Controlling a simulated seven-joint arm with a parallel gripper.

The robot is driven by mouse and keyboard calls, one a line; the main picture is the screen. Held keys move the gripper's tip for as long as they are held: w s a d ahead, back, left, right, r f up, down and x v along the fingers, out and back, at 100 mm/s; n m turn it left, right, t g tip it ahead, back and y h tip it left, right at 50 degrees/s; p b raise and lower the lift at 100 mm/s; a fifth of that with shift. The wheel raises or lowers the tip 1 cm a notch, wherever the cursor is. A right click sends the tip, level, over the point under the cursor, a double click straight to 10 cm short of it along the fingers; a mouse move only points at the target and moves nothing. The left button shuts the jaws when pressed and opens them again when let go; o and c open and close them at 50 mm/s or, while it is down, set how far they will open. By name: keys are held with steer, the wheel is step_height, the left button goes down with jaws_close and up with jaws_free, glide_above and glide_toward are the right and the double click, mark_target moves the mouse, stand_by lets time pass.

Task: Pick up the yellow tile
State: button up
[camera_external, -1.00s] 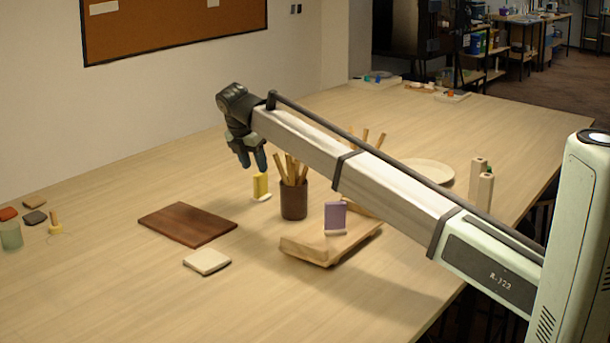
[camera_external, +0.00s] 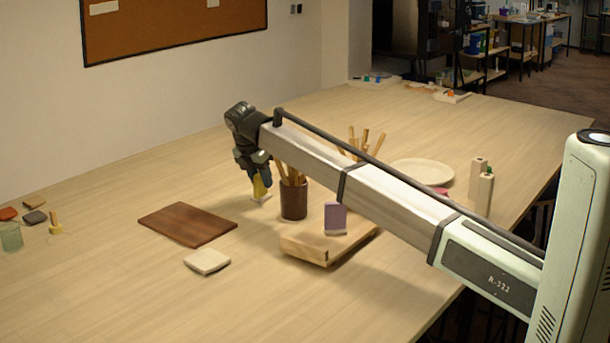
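The dark cup with wooden tools (camera_external: 294,199) stands close on the right. A purple tile (camera_external: 335,217) stands on a wooden block (camera_external: 309,247). A brown board (camera_external: 180,228) and a cream tile (camera_external: 207,261) lie in front.

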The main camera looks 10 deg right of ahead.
jaws_close()
steer(key=shift+r, duration=0.1)
